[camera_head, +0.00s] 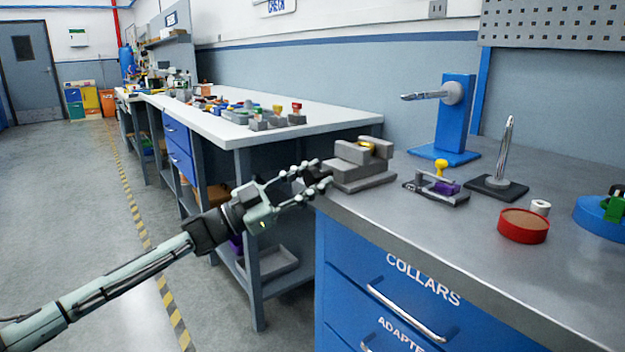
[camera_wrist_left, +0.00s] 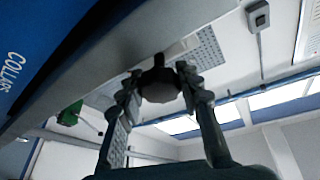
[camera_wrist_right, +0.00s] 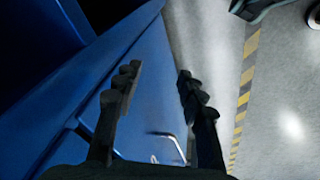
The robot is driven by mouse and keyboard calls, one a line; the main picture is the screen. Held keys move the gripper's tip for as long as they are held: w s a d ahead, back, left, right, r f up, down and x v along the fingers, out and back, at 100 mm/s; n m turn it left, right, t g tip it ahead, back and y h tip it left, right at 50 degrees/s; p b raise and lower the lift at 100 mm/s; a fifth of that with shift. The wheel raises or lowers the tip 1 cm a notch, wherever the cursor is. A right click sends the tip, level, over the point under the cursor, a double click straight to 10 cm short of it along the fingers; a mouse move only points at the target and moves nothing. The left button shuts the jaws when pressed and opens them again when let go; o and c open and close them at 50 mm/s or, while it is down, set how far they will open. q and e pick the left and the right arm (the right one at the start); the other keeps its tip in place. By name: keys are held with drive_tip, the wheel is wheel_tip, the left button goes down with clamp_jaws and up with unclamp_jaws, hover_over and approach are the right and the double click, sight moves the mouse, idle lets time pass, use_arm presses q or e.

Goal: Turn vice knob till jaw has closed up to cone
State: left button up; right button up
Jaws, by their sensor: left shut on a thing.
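The grey vice (camera_head: 362,184) stands at the near left corner of the metal worktop. A small gold piece, seemingly the cone (camera_head: 367,147), shows between its blocks; its lower part is hidden, and I cannot tell if a jaw touches it. My left gripper (camera_head: 322,172) reaches the vice's left side from the left. In the left wrist view, its fingers are shut on a dark, many-sided knob (camera_wrist_left: 159,86). The knob is hard to make out in the head view. My right gripper (camera_wrist_right: 158,75) is open and empty in the right wrist view, beside the blue cabinet front.
Right of the vice are a grey fixture (camera_head: 436,194) with purple and yellow parts, a metal spike on a dark base (camera_head: 497,188), a blue stand (camera_head: 455,120) and a red round container (camera_head: 522,226). The worktop's front is clear. A white bench (camera_head: 215,122) stands behind left.

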use_arm(q)
drive_tip(key=shift+f+m+g, duration=0.1)
drive_tip(key=shift+m+g, duration=0.2)
drive_tip(key=o, duration=1.1)
drive_tip(key=shift+o, duration=0.2)
drive_tip(key=v, duration=1.2)
drive_tip(key=shift+s, duration=0.1)
